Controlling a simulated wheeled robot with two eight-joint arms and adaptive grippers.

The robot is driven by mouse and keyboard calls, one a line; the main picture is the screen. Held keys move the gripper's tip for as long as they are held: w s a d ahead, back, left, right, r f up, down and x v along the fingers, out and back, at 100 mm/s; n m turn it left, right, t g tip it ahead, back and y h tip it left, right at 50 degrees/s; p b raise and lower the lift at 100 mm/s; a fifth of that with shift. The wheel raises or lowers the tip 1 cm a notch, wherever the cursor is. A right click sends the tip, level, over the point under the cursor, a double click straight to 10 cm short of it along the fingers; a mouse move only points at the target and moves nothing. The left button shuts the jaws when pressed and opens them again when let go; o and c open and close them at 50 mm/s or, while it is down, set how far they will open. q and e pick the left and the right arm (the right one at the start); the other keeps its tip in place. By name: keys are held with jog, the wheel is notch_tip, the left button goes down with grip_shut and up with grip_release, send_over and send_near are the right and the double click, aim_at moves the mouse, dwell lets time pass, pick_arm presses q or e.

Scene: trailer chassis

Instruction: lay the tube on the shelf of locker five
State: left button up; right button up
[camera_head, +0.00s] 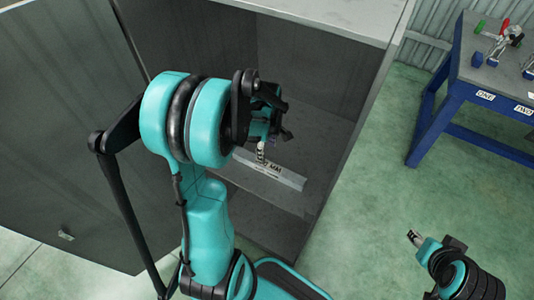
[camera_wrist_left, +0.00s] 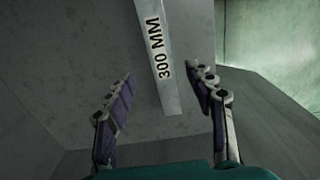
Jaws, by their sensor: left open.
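The tube (camera_head: 270,168) is a light grey square bar marked "300 MM". It lies on the shelf (camera_head: 285,196) inside the open grey locker (camera_head: 365,15); the locker's number does not show. In the left wrist view the tube (camera_wrist_left: 155,55) runs from the top edge to between the spread fingers. My left gripper (camera_wrist_left: 163,84) is open, with gaps between both fingers and the tube. In the head view the left gripper (camera_head: 262,148) is inside the locker, partly hidden by its own wrist. My right gripper (camera_head: 417,240) is at lower right, outside the locker, its jaws unclear.
The open locker door (camera_head: 60,110) stands on the left. The locker's side wall (camera_head: 350,150) bounds the right of the opening. A blue table (camera_head: 455,95) with clamps and labels "ONE" and "TWO" stands at upper right. The green floor between is clear.

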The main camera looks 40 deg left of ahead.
pick_arm(q)
jog(key=s+d+r+m+t, duration=0.3)
jog(key=s+d+r+m, duration=0.1)
jog(key=d+r+m, duration=0.3)
jog(key=s+d+r+m+t, duration=0.3)
jog(key=d+r+m, duration=0.4)
jog(key=m, duration=0.5)
jog(key=shift+s+d+r+t+p, duration=0.3)
jog(key=shift+s+d+t, duration=0.1)
jog(key=shift+d+t, duration=0.25)
jog(key=shift+c, duration=0.3)
